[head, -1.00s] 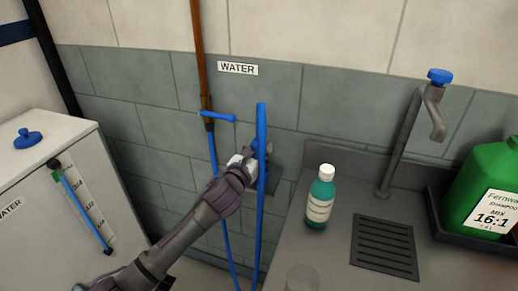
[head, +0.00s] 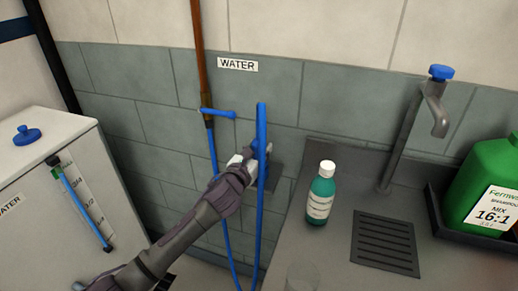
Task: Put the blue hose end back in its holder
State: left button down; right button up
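The blue hose (head: 261,190) stands upright in front of the grey tiled wall, with its top end (head: 261,108) free in the air. A grey holder (head: 273,176) shows on the wall just behind and to the right of the hose, partly hidden by it. My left gripper (head: 250,165) is at the hose and holder, its fingers largely hidden behind the hose and my wrist. I cannot tell whether it grips the hose. My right gripper is not in view.
A copper pipe with a blue valve lever (head: 218,113) is left of the hose, below the WATER sign (head: 238,64). A teal bottle (head: 320,195), a drain grate (head: 386,243), a tap (head: 436,105) and a green jug (head: 487,185) are right. A white tank (head: 45,200) is left.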

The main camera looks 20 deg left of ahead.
pick_arm(q)
jog(key=shift+f+b, duration=0.3)
jog(key=shift+f, duration=0.2)
